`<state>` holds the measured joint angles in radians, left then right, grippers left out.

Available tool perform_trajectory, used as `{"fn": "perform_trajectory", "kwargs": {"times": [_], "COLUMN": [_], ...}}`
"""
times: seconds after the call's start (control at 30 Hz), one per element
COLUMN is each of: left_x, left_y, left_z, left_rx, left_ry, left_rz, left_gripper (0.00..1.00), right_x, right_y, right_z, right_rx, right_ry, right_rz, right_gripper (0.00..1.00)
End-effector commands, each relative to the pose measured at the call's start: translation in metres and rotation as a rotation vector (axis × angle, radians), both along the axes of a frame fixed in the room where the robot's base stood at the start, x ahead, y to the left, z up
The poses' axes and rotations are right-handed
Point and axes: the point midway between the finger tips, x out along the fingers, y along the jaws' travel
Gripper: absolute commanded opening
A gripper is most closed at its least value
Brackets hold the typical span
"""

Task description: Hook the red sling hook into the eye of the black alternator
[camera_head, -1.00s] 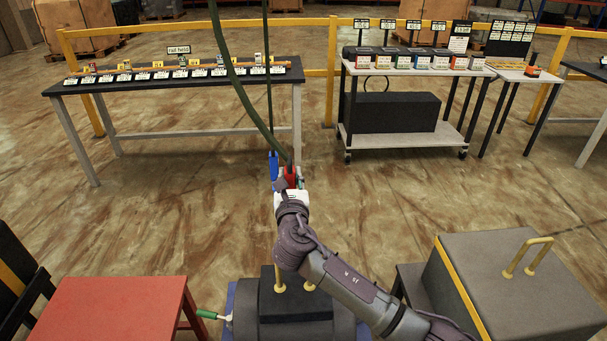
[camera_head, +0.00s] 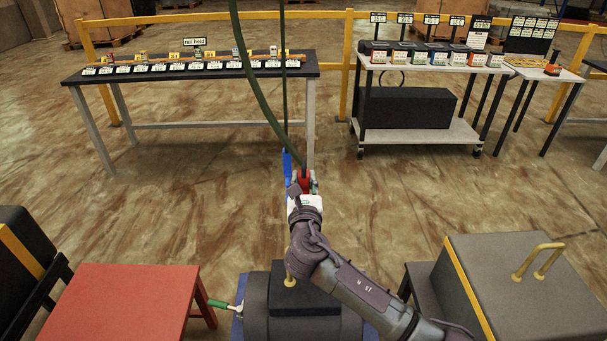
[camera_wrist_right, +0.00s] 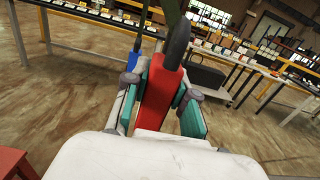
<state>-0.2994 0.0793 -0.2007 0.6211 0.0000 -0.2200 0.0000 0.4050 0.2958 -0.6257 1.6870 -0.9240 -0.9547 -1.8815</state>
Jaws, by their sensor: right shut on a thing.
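My right gripper (camera_head: 304,188) is shut on the red sling hook (camera_head: 304,178), which hangs from a dark green sling. In the right wrist view the red hook body (camera_wrist_right: 160,92) sits between the green finger pads, with a dark loop at its top. The black alternator (camera_head: 262,312) lies at the bottom centre, a dark drum with a block on top. Part of its brass eye (camera_head: 290,280) shows beside my right arm, which hides the rest. The gripper and hook appear beyond the eye and apart from it. My left gripper is out of view.
A blue hook (camera_head: 287,165) hangs just left of the red one. A grey box with a brass handle (camera_head: 538,262) stands at right. A red table (camera_head: 120,300) and a green-handled tool (camera_head: 219,304) are at left. Benches stand behind; the floor between is clear.

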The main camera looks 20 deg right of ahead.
Motion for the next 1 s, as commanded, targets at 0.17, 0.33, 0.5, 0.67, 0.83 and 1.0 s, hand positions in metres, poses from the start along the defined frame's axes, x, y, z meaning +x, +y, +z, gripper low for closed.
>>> {"fn": "perform_trajectory", "kwargs": {"times": [0.17,0.33,0.5,0.67,0.83,1.0], "left_x": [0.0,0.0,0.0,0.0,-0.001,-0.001], "left_y": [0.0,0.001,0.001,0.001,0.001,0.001], "left_z": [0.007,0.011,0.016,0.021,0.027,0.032], "left_rx": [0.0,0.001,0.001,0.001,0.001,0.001], "left_ry": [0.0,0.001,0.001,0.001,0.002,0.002], "left_rz": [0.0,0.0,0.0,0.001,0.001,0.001], "left_gripper": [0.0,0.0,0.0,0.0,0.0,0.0], "right_x": [-0.009,-0.018,-0.026,-0.034,-0.043,-0.051], "right_y": [0.003,0.005,0.008,0.01,0.012,0.015], "right_z": [0.005,0.004,0.004,0.005,0.005,0.005], "right_rx": [-0.002,-0.001,-0.002,-0.001,-0.001,-0.001], "right_ry": [-0.007,-0.005,-0.006,-0.006,-0.005,-0.006], "right_rz": [0.001,0.0,0.0,0.001,0.001,0.0], "right_gripper": [0.0,0.0,0.0,0.0,0.0,0.0]}}
